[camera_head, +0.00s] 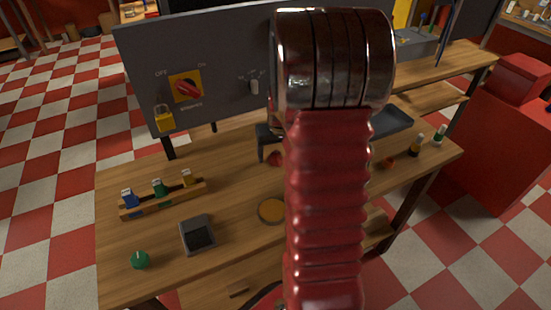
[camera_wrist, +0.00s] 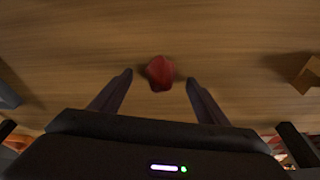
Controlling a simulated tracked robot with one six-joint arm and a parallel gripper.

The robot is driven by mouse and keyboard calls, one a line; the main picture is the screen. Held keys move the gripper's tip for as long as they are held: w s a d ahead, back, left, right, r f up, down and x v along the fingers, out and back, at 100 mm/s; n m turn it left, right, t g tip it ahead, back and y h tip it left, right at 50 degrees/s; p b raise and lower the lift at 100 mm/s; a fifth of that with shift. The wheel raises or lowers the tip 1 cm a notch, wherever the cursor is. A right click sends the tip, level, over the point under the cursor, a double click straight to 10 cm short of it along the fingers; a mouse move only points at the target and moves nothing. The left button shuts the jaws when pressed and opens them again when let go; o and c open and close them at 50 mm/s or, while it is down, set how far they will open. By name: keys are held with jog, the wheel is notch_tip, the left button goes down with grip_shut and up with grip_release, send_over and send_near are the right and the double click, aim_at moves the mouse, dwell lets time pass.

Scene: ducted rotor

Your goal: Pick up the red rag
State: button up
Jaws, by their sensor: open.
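The red rag (camera_wrist: 161,73) is a small crumpled red lump on the wooden table. In the wrist view it lies just beyond and between the tips of my gripper (camera_wrist: 160,78), whose two dark fingers are apart and empty.
A grey panel (camera_head: 215,75) with a red switch stands behind the workbench (camera_head: 240,180). A wooden rack (camera_head: 165,200) with coloured items, a grey box (camera_head: 197,235), a green knob (camera_head: 140,260) and a round yellow-brown disc (camera_head: 271,210) lie left. A dark tray (camera_head: 391,121) and small bottles (camera_head: 416,146) are right.

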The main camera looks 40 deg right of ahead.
dwell(0.3)
jog(key=c, duration=1.2)
jog(key=shift+r, duration=0.1)
notch_tip(320, 180, up, 18)
jog(key=shift+f, duration=0.1)
dwell(0.4)
jog(key=o, duration=0.5)
jog(key=c, duration=0.3)
